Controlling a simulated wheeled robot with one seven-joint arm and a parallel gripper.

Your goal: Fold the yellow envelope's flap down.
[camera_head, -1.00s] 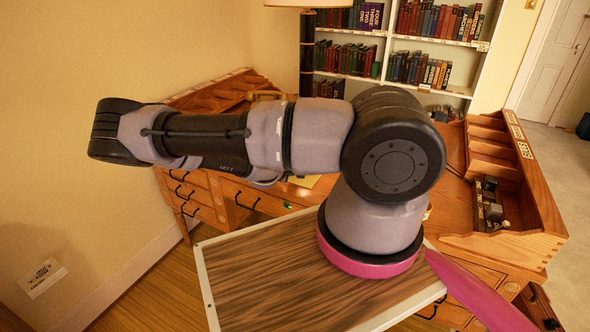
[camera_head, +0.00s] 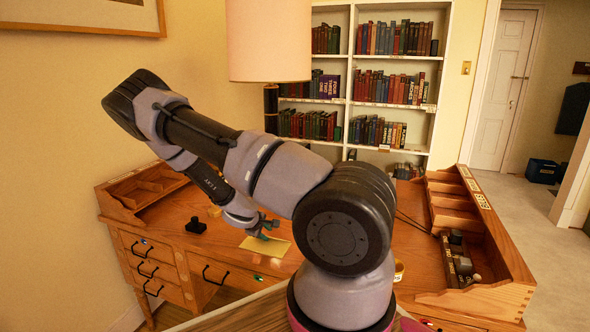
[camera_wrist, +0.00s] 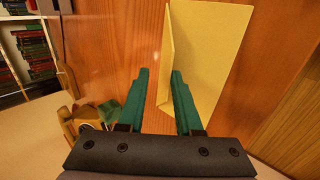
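The yellow envelope (camera_head: 266,246) lies flat on the wooden desk in the head view, near its front edge. In the wrist view the envelope (camera_wrist: 212,50) fills the upper right, with its flap (camera_wrist: 172,52) standing up at an angle along its left edge. My gripper (camera_head: 266,230) is over the desk beside the envelope. In the wrist view its two green fingers (camera_wrist: 158,78) are apart with nothing seen between them, and the right fingertip is close to the flap's lower end. I cannot tell whether it touches.
A dark stamp-like object (camera_head: 196,226) stands left of the envelope on the desk (camera_head: 190,245). Wooden organizers stand at the desk's left end (camera_head: 140,190) and right end (camera_head: 470,240).

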